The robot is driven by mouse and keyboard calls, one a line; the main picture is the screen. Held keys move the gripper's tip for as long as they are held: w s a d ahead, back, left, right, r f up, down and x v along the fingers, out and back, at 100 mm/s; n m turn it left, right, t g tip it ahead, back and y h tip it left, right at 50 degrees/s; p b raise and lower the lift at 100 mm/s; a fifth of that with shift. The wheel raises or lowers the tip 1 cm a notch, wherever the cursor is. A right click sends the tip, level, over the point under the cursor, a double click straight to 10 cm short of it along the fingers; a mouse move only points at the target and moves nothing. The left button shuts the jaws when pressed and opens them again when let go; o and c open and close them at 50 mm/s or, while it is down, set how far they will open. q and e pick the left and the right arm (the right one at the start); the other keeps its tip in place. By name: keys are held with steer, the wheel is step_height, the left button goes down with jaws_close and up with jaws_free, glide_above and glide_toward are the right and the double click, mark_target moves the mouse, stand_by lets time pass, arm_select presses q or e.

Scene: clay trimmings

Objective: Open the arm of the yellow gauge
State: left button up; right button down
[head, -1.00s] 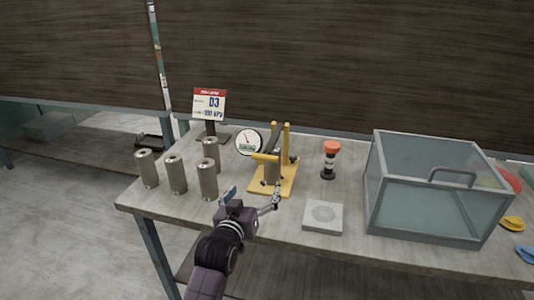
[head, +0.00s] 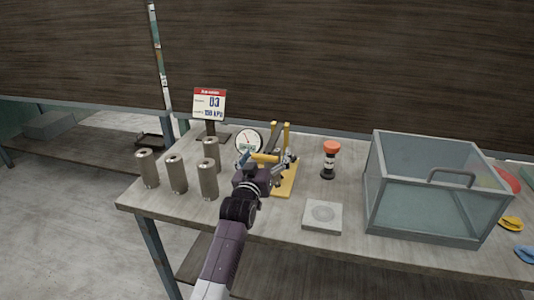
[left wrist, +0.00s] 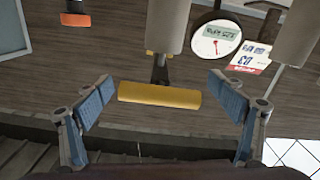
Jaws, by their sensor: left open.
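The yellow gauge (head: 287,135) stands on the bench, with a yellow base, two upright posts, a dark lever and a round dial (head: 249,141) behind it to the left. Its arm ends in a yellow crossbar (head: 265,157), which also shows in the left wrist view (left wrist: 160,95). My left gripper (head: 266,160) is at the front of the gauge and hides part of its base. In the left wrist view its open fingers (left wrist: 160,88) stand on either side of the crossbar, with a gap at each end. My right gripper is out of view.
Several metal cylinders (head: 176,175) stand left of the gauge, before a sign (head: 209,104). An orange-topped black post (head: 331,160), a grey square block (head: 322,217) and a clear box (head: 415,195) are to the right.

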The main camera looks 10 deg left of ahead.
arm_select(q)
steer(key=shift+w, duration=0.2)
steer(key=shift+c, duration=0.4)
steer(key=c, duration=1.9)
